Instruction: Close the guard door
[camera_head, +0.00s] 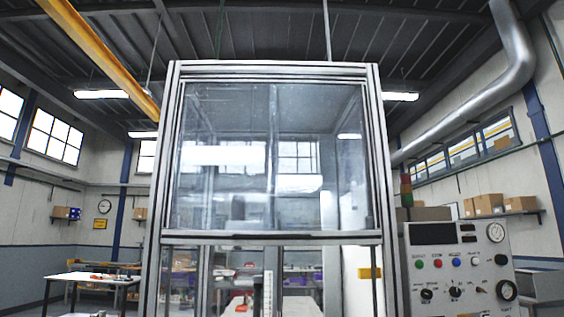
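The guard door (275,160) is a clear panel in an aluminium frame (158,190), straight ahead in the head view. It is raised: its dark lower rail (270,239) crosses the frame well above the bottom of the picture. Below the rail the opening is clear and I see through to the room behind. The lower end of the opening is cut off by the picture edge. My gripper is not in view.
A control panel (455,262) with buttons, knobs and a gauge stands right of the frame. A pale upright object (263,296) shows low in the opening; I cannot tell what it is. A work table (90,277) stands at the far left.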

